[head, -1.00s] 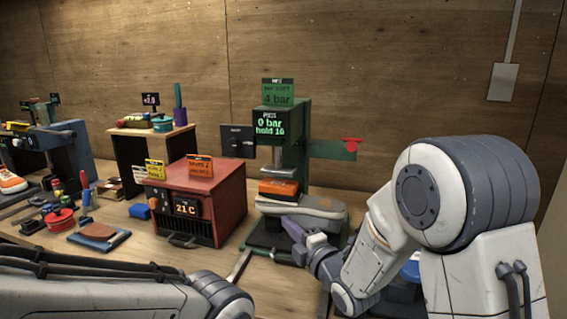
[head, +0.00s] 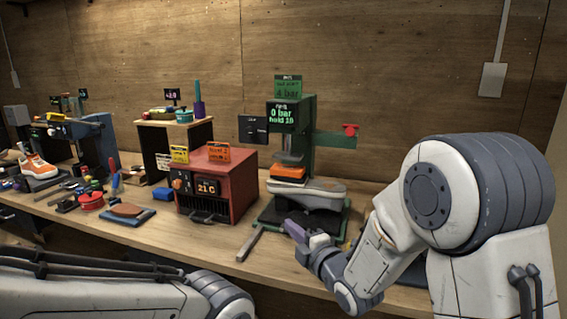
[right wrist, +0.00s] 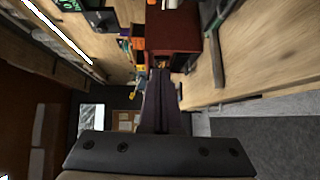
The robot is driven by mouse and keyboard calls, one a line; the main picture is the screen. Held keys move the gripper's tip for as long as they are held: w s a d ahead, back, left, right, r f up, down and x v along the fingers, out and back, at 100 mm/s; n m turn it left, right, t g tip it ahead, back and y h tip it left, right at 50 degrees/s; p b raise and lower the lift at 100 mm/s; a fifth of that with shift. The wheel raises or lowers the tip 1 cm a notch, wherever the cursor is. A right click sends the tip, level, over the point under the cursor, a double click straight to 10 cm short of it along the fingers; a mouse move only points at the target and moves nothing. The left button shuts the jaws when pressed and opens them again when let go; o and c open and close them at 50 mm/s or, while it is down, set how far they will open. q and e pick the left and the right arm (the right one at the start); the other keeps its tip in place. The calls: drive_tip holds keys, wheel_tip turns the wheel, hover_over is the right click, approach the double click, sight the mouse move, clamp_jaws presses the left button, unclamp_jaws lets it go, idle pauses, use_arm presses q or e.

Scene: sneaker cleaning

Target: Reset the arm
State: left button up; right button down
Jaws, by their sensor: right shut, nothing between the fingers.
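My right gripper (head: 296,231) is shut and empty in the head view, in front of the green press at the bench's front edge. Its dark fingers (right wrist: 160,100) lie together in the right wrist view. My left arm (head: 110,285) crosses the lower left of the head view; its gripper is out of the frame. The green press (head: 306,150) holds a grey sole (head: 310,188) on its base, with an orange block (head: 288,171) above it. The press display reads 0 bar.
A red heater box (head: 232,180) showing 21 C stands left of the press. A metal bar (head: 250,243) lies near the front edge of the bench. Several tools, a brown pad (head: 127,210) and an orange sneaker (head: 38,165) fill the left side.

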drive_tip(key=s+a+f+m+g+h+b, duration=0.2)
drive_tip(key=s+f+m+g+h+b, duration=0.25)
drive_tip(key=s+f+m+g, duration=0.5)
drive_tip(key=s+d+f+m+g+h+b, duration=0.1)
drive_tip(key=s+d+f+m+g+b, duration=0.15)
drive_tip(key=s, duration=0.55)
drive_tip(key=s+d+f+m+g+h+b, duration=0.1)
drive_tip(key=s+f+m, duration=0.15)
drive_tip(key=s, duration=0.65)
drive_tip(key=s+d+f+m+g+h+b, duration=0.1)
drive_tip(key=s+f+g+b, duration=0.15)
drive_tip(key=s, duration=0.55)
wheel_tip(320, 180, up, 18)
drive_tip(key=p, duration=1.8)
drive_tip(key=shift+s+d+f+p, duration=0.15)
drive_tip(key=shift+s+p, duration=0.2)
drive_tip(key=shift+p, duration=0.05)
drive_tip(key=c, duration=1.5)
unclamp_jaws()
drive_tip(key=shift+c, duration=0.2)
